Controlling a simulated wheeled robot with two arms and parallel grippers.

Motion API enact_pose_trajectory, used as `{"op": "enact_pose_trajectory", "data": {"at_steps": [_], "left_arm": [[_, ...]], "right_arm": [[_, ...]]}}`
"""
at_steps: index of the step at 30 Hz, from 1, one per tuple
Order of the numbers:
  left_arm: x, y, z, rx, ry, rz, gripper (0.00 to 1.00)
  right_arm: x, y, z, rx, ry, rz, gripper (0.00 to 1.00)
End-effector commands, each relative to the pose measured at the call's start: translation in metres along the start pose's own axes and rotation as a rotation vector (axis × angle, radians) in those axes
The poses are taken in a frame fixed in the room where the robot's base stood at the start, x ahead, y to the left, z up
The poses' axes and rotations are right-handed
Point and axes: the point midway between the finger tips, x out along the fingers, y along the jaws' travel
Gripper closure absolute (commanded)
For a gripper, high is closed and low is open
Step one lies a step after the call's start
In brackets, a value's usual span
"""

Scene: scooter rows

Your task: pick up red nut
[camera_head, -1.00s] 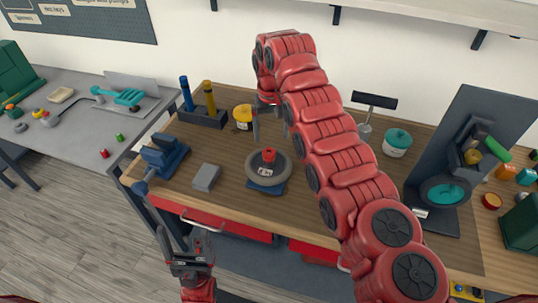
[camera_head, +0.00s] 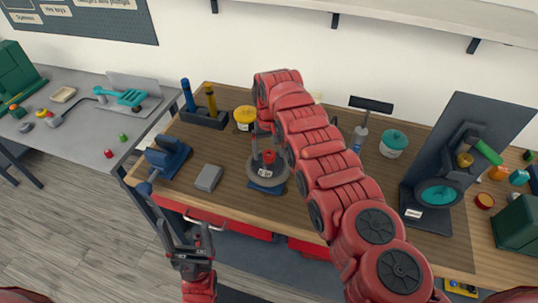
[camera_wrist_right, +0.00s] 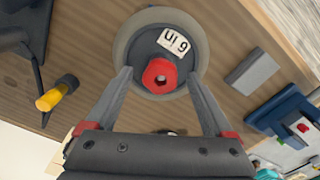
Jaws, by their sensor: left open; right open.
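The red nut (camera_head: 269,156) sits on the hub of a small grey wheel (camera_head: 281,178), which lies flat on a blue stand on the wooden bench. In the right wrist view the red nut (camera_wrist_right: 160,76) shows its hexagonal shape and centre hole, beside a white "6 in" label. My right gripper (camera_wrist_right: 159,78) is open, with one finger on each side of the nut and gaps between. In the head view the right gripper (camera_head: 264,148) is over the wheel, partly hidden by my arm. My left gripper (camera_head: 185,240) is open and empty in front of the bench.
A grey block (camera_head: 208,177) and a blue vise (camera_head: 167,156) stand left of the wheel. A yellow-lidded jar (camera_head: 244,117) and a holder (camera_head: 203,119) with blue and yellow handles stand behind. A teal-lidded jar (camera_head: 394,142) and a dark upright stand (camera_head: 452,150) are at the right.

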Motion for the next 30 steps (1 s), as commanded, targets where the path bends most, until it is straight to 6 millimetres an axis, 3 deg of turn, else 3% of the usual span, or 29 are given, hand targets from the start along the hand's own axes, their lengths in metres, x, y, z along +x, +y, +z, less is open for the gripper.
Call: {"op": "enact_pose_trajectory", "data": {"at_steps": [2,16,30], "left_arm": [[-0.0002,0.0000,0.0000,0.000,0.000,0.000,0.15],[-0.0001,0.0000,0.0000,0.000,0.000,0.000,0.15],[-0.0023,0.0001,0.0004,0.000,0.000,0.000,0.15]], "right_arm": [[0.0000,-0.0001,0.0000,0.000,0.000,0.000,0.13],[0.0000,-0.0001,0.0004,0.000,-0.002,0.000,0.98],[-0.0050,0.0007,-0.0005,0.000,-0.001,0.000,1.00]]}}
